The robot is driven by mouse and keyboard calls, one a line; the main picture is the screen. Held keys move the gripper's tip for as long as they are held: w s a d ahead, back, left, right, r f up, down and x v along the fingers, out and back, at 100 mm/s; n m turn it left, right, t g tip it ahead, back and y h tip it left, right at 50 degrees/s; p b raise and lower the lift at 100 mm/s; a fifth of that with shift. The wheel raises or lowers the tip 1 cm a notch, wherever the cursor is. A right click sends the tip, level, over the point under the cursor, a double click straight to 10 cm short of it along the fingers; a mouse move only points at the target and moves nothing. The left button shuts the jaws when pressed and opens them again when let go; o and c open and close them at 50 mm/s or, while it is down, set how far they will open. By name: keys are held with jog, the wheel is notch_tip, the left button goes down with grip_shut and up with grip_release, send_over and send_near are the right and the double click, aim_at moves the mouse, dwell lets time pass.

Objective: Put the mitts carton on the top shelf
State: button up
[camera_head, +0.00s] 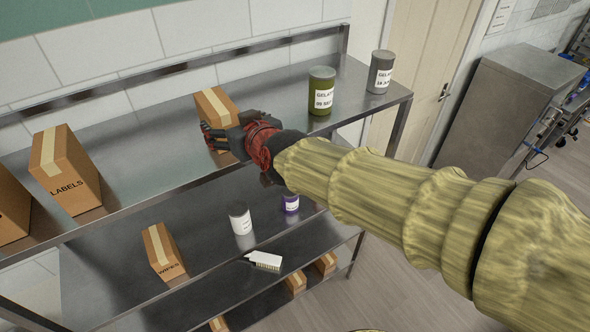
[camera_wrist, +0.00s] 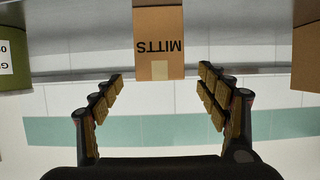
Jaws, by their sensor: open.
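The mitts carton (camera_head: 218,104) is a brown box with a pale tape strip, standing on the steel top shelf (camera_head: 140,150) toward its middle. In the wrist view the mitts carton (camera_wrist: 158,45) shows its MITTS label upside down. My gripper (camera_head: 212,138) is at the front of the carton and hides its lower part in the head view. In the wrist view my gripper (camera_wrist: 160,95) has its fingers spread wide, with the carton beyond and between them. No finger visibly touches the carton there.
A labels carton (camera_head: 66,172) stands left on the top shelf. A green gelatin tin (camera_head: 321,91) and a grey tin (camera_head: 381,72) stand right.

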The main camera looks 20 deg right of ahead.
jog(key=s+d+f+m+g+h, duration=0.1)
jog(key=s+d+f+g, duration=0.1)
jog(key=s+d, duration=0.3)
jog(key=s+d+f+m+g+h, duration=0.1)
jog(key=s+d+f+g, duration=0.2)
jog(key=s, duration=1)
jog(key=s+d+f+m+g+h, duration=0.1)
jog(key=s+d+f+g, duration=0.1)
jog(key=s+d+f, duration=0.3)
jog(key=s+d, duration=0.3)
jog(key=s, duration=0.1)
jog(key=shift+s+d+f+g+h, duration=0.15)
jog(key=shift+d+f+g+h, duration=0.15)
jog(key=shift+h, duration=0.1)
notch_tip(320, 180, down, 31)
jog(key=b, duration=3.1)
jog(key=shift+f, duration=0.15)
